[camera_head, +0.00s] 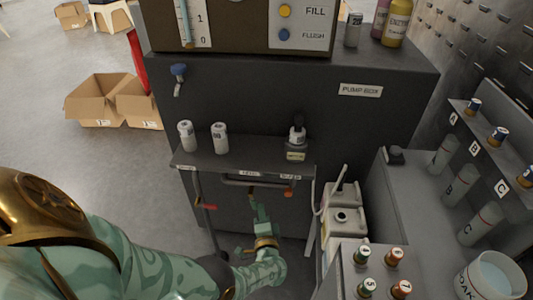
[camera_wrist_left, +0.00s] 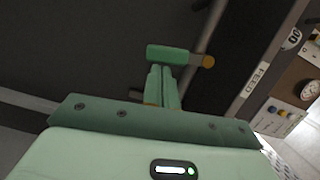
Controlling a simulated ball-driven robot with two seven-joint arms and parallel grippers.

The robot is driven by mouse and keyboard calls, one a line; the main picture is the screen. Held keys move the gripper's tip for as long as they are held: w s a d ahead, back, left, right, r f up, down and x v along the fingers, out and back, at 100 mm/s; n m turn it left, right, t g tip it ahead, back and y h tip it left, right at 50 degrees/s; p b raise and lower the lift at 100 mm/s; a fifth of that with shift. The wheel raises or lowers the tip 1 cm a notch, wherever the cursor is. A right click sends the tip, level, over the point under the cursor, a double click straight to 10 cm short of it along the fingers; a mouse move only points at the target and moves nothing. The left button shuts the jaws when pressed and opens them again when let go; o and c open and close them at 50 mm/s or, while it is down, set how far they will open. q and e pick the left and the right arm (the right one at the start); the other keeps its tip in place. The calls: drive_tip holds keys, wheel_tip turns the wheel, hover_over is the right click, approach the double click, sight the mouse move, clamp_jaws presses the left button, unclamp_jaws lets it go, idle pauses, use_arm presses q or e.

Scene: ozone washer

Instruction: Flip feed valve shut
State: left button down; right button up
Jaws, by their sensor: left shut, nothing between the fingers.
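The shelf (camera_head: 243,160) on the dark cabinet has pipes below its front edge, with small labels too blurred to read surely. A red handle (camera_head: 207,206) hangs at the left and an orange one (camera_head: 289,192) at the right. My left gripper (camera_head: 258,207) is below the middle label, close to the pipework. In the left wrist view my left gripper (camera_wrist_left: 164,72) is shut and empty. A green bar (camera_wrist_left: 167,53) with a brass-coloured end lies across its fingertips, by a grey pipe (camera_wrist_left: 207,38); I cannot tell whether they touch. My right gripper is not in view.
Bottles (camera_head: 219,138) and a dark-topped fitting (camera_head: 297,131) stand on the shelf. A white container (camera_head: 343,196) and a bench with coloured caps (camera_head: 362,255) lie to the right. Open cardboard boxes (camera_head: 98,101) sit on the floor at left.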

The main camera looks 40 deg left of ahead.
use_arm(q)
drive_tip(key=shift+s+a+f, duration=0.25)
drive_tip(key=shift+a, duration=0.1)
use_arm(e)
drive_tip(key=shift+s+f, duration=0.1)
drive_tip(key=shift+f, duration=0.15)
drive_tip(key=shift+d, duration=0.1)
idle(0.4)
